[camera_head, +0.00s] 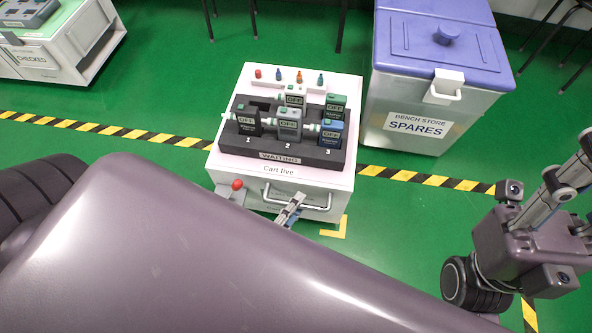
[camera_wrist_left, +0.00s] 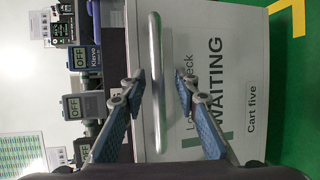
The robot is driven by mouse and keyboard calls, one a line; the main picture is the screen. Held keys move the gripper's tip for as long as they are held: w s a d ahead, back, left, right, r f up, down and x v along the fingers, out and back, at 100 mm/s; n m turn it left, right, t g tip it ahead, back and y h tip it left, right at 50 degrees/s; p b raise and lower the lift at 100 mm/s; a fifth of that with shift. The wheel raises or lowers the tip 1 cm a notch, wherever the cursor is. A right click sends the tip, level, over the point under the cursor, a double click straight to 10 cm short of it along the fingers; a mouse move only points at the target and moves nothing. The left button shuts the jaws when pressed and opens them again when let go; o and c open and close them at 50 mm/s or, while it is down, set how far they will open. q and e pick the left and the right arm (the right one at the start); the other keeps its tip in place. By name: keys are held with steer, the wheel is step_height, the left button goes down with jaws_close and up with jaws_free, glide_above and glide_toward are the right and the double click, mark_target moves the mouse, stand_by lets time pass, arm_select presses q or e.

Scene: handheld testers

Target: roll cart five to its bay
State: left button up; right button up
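Cart five (camera_head: 285,185) is a white cart on the green floor, labelled "WAITING" and "Cart five". Its dark rack (camera_head: 240,150) holds several testers with "OFF" displays, with small coloured items on the ledge behind. The metal handle (camera_head: 300,206) is on its near side; it also shows in the left wrist view (camera_wrist_left: 157,85). My left gripper (camera_head: 291,208) is at the handle. In the left wrist view its fingers (camera_wrist_left: 160,82) are apart, one on each side of the bar, with gaps visible. My right gripper (camera_head: 572,185) is at the right edge, partly cut off, away from the cart.
A grey "SPARES" bin (camera_head: 415,112) with a purple lid stands close behind right of the cart. A "CHECKED" cart (camera_head: 65,60) is at the upper left. Black-yellow tape (camera_head: 110,130) crosses the floor. A yellow corner mark (camera_head: 343,230) lies by the cart. Green floor is clear on the left.

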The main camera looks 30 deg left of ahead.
arm_select(q)
steer(key=v, duration=1.2)
steer(key=shift+s+f, duration=0.1)
